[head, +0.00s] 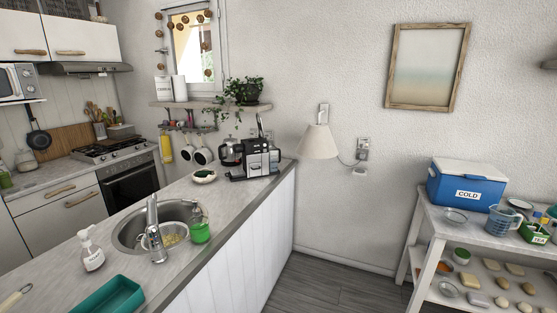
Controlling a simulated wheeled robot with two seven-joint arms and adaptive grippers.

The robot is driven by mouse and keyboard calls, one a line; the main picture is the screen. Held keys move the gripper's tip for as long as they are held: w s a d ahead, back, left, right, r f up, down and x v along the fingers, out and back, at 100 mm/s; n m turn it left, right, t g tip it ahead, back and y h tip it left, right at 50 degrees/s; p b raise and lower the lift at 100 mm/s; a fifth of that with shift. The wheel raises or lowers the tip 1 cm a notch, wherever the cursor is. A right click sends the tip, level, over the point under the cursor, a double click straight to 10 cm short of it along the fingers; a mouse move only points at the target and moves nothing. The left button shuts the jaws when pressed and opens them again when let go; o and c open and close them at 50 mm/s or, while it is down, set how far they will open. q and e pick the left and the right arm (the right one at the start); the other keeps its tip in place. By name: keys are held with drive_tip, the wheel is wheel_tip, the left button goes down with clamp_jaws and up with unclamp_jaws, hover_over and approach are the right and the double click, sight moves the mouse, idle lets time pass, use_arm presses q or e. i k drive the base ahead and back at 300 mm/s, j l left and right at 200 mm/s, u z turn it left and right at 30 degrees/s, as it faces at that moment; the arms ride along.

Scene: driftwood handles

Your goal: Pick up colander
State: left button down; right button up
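A round sink (128,236) is set in the grey counter at the left. Inside it, partly behind the faucet (153,225), lies a mesh-like bowl with something yellowish in it, which looks like the colander (176,232). A green-filled container (200,229) stands at the sink's right edge and hides part of the bowl's side. Neither of my grippers shows in the head view, so nothing can be seen near the bowl.
A soap bottle (92,251) and a teal tray (108,298) are on the near counter. A white bowl (204,177) and a coffee machine (257,160) stand farther back. At right, a white table (440,222) holds a blue cooler (466,184). Wooden floor (330,285) between is clear.

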sight(168, 242)
drive_tip(key=u, duration=1.45)
